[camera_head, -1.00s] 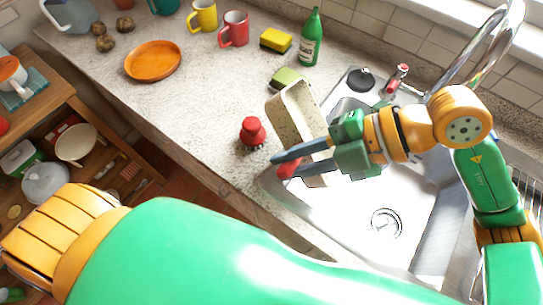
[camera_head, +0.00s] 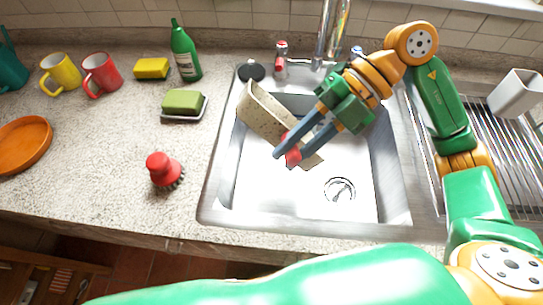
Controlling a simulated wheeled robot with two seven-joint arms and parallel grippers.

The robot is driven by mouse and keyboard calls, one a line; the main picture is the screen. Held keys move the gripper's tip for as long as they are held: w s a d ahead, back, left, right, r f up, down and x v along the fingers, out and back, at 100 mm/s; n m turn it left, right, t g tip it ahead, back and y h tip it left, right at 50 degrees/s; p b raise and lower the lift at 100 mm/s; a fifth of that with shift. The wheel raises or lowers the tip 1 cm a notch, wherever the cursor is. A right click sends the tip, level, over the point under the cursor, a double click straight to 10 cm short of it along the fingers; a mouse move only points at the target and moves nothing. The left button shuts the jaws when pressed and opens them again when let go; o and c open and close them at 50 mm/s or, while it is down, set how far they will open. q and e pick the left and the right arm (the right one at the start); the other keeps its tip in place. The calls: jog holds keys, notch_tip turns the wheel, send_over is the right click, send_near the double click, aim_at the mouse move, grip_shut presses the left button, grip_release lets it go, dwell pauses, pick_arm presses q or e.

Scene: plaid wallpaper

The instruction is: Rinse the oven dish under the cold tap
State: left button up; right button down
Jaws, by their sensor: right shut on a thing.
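The oven dish (camera_head: 262,112) is a cream, speckled, oblong dish, tilted over the sink basin. My right gripper (camera_head: 284,157) reaches in from the right and is shut on the dish. A red piece shows at its fingertips; I cannot tell whether it belongs to the dish. The fingers and hand hide part of the dish. The chrome tap spout (camera_head: 334,35) rises behind the sink. A red-marked tap handle (camera_head: 281,62) stands to its left. A small blue-marked handle (camera_head: 356,51) is to its right, partly hidden by my arm. My left gripper is not in view.
The steel sink (camera_head: 262,196) has a drain (camera_head: 340,190). On the counter left are a red brush (camera_head: 164,170), a green soap block (camera_head: 183,102), a yellow sponge (camera_head: 152,68) and a green bottle (camera_head: 185,52). A drying rack (camera_head: 500,140) holds a grey container (camera_head: 515,93).

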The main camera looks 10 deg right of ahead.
jog(key=d, duration=0.2)
jog(key=w+d+f+b, duration=0.1)
jog(key=d, duration=0.1)
jog(key=w+d, duration=0.1)
jog(key=d, duration=0.2)
jog(key=shift+w+d+f, duration=0.1)
jog(key=shift+w+f, duration=0.15)
jog(key=shift+f, duration=0.15)
jog(key=shift+w+d+f, duration=0.15)
jog(key=shift+d, duration=0.3)
jog(key=shift+w+d+f, duration=0.1)
jog(key=shift+w+d, duration=0.05)
jog(key=shift+d, duration=0.3)
jog(key=shift+s+d, duration=0.15)
jog(key=shift+s, duration=0.4)
jog(key=shift+w+r, duration=0.1)
